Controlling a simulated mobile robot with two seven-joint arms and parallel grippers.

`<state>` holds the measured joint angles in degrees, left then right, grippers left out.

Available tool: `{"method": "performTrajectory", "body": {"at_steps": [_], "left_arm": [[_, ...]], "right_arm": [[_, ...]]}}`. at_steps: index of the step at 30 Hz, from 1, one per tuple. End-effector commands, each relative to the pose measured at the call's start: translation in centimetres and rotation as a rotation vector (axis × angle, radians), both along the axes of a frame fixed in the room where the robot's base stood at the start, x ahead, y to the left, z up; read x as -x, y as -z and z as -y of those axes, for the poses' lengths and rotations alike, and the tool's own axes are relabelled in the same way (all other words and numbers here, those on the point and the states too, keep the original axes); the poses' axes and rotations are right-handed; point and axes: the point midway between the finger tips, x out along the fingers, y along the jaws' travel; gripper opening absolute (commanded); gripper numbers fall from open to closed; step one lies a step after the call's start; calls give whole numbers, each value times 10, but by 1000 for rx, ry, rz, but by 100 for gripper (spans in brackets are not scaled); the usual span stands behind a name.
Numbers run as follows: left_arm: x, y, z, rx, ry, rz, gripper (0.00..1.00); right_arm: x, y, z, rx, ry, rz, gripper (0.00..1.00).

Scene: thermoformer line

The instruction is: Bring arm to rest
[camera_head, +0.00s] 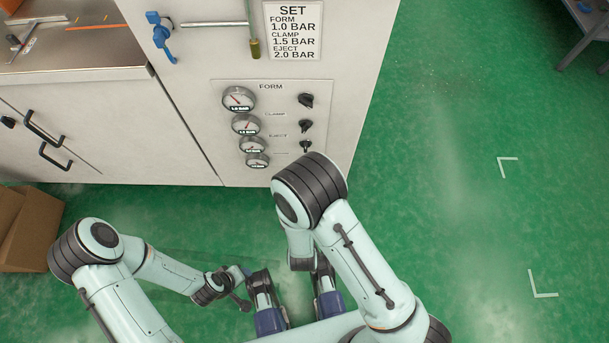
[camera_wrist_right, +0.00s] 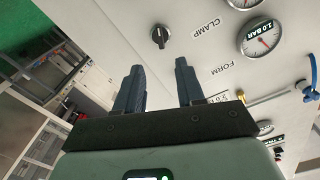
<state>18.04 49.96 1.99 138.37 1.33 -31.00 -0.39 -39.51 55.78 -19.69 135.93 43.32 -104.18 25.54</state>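My right gripper (camera_wrist_right: 158,66) shows in the right wrist view with its two dark fingers apart and nothing between them. It faces the machine's white panel, which appears turned over there. In the head view my raised right arm hides part of the space before the panel, and I cannot make out its fingers. My left arm comes in from the left, bent low. Its gripper (camera_head: 240,288) is small and dark near the bottom middle, and its finger opening is unclear.
The panel (camera_head: 345,105) carries several gauges (camera_head: 238,98), black knobs (camera_head: 306,100) and a setting card (camera_head: 293,30). A blue valve (camera_head: 160,30) sits above. A cardboard box (camera_head: 28,230) stands at the left. The green floor (camera_head: 450,200) is clear at the right.

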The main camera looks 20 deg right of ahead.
Motion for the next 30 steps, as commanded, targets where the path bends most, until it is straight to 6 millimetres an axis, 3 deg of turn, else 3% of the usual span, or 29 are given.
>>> {"method": "performTrajectory", "body": {"at_steps": [19,22,26,30], "left_arm": [[1,0,0,1,1,-2,47],[1,0,0,1,1,-2,47],[0,0,0,0,0,-1,47],[0,0,0,0,0,-1,47]], "right_arm": [[5,0,-1,1,0,1,38],[5,7,3,-3,5,-28,38],[6,51,23,-32,19,-211,38],[30,133,49,-109,1,-571,38]]}}
